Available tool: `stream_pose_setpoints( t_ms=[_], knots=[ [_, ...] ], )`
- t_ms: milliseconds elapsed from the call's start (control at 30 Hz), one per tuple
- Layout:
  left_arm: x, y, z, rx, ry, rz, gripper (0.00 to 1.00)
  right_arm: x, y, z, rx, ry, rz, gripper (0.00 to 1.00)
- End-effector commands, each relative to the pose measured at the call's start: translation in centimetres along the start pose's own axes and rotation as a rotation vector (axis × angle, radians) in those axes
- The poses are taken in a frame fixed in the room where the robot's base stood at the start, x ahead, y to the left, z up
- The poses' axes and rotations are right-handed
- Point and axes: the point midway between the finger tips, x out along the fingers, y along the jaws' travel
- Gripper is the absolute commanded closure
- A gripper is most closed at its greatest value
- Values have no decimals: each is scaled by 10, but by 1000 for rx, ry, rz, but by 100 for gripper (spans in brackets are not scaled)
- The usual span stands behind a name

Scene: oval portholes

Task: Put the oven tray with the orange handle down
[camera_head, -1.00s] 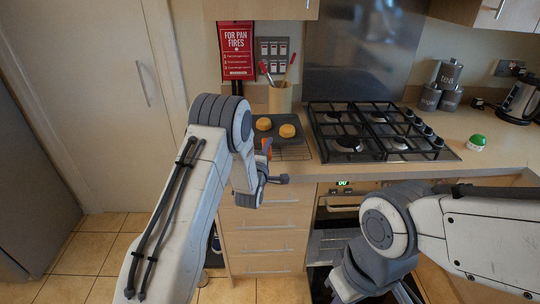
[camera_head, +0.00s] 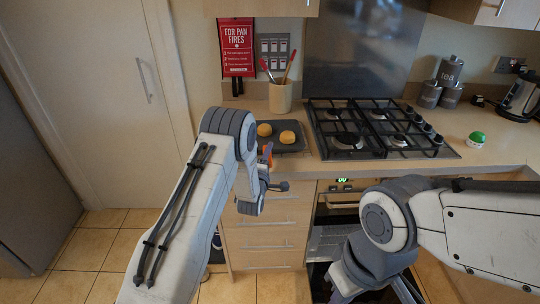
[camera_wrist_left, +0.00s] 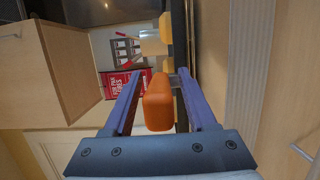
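The dark oven tray (camera_head: 291,148) lies level at the left of the worktop, with two round buns on it. Its orange handle (camera_head: 267,149) points toward me, and in the left wrist view the handle (camera_wrist_left: 158,105) runs between both fingers. In the head view the left gripper (camera_head: 268,168) is at the worktop's front edge. The tray's underside is hidden, so I cannot tell whether it fully rests. My right arm shows at the lower right; its fingertips are not visible.
The gas hob (camera_head: 375,130) stands close to the tray's right. A utensil pot (camera_head: 280,98) is just behind it. A red pan-fire sign (camera_head: 237,48) hangs on the wall. Drawers (camera_head: 265,235) lie below the worktop. A green-topped item (camera_head: 476,138) stands right of the hob.

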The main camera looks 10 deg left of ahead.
Motion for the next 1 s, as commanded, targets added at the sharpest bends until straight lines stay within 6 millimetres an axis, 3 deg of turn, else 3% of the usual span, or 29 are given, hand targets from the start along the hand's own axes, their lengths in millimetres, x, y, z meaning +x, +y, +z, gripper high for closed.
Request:
stream_pose_setpoints(
  t_ms=[333,800,1000],
  knots=[
    [-6,2,0,0,0,-1,43,-1,0,0,0,0,0,100],
    [-94,0,0,0,0,-3,43,21,2,1,0,0,0,100],
    [-116,2,0,0,0,0,43,26,2,1,0,0,0,100]
  ],
)
